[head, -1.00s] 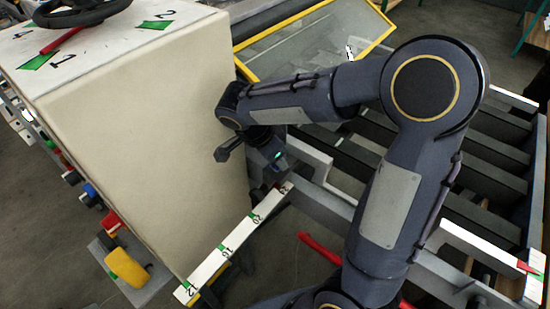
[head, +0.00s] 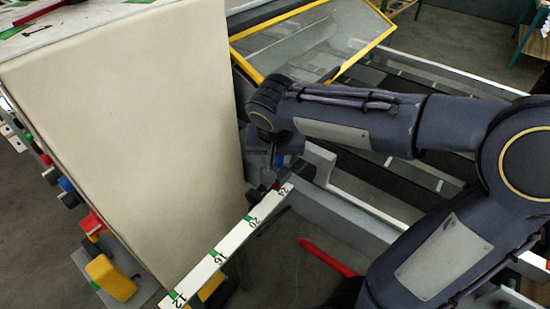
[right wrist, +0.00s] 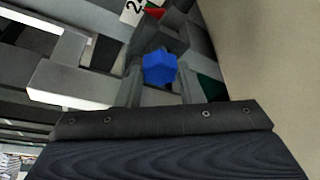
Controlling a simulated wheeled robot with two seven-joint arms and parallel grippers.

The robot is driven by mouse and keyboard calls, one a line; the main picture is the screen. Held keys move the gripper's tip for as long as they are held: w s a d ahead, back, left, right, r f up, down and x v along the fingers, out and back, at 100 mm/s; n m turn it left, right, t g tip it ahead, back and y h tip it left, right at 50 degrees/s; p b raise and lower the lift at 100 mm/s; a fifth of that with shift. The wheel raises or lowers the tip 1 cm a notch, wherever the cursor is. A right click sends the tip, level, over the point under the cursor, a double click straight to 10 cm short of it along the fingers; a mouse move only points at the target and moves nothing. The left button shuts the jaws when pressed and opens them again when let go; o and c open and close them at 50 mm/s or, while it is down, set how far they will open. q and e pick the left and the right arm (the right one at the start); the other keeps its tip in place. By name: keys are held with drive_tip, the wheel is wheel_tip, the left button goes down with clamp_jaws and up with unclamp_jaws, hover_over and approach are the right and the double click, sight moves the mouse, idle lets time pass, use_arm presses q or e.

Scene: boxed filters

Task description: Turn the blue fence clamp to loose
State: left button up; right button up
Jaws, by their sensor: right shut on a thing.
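The blue fence clamp (right wrist: 160,68) is a small blue knob in the middle of the right wrist view, just beyond the dark edge of my wrist. In the head view a bit of its blue (head: 280,160) shows beside the far end of the white scale. My right gripper (head: 272,168) is down at this spot, largely hidden under its own wrist. It is shut on the blue clamp. The clamp's exact angle and its loose mark cannot be made out. My left gripper is not in view.
A large cream machine housing (head: 130,120) stands close left of my right gripper. A white numbered scale (head: 215,255) runs toward the front. A yellow-framed clear guard (head: 310,40) is behind. A red bar (head: 327,256) lies to the right of the scale. Coloured knobs line the housing's left side.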

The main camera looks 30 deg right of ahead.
drive_tip(key=n+y, duration=0.1)
drive_tip(key=n, duration=0.2)
drive_tip(key=n+y, duration=0.1)
drive_tip(key=n, duration=0.2)
drive_tip(key=shift+d+t, duration=0.15)
drive_tip(key=shift+t, duration=0.15)
drive_tip(key=shift+n, duration=0.3)
drive_tip(key=o, duration=1)
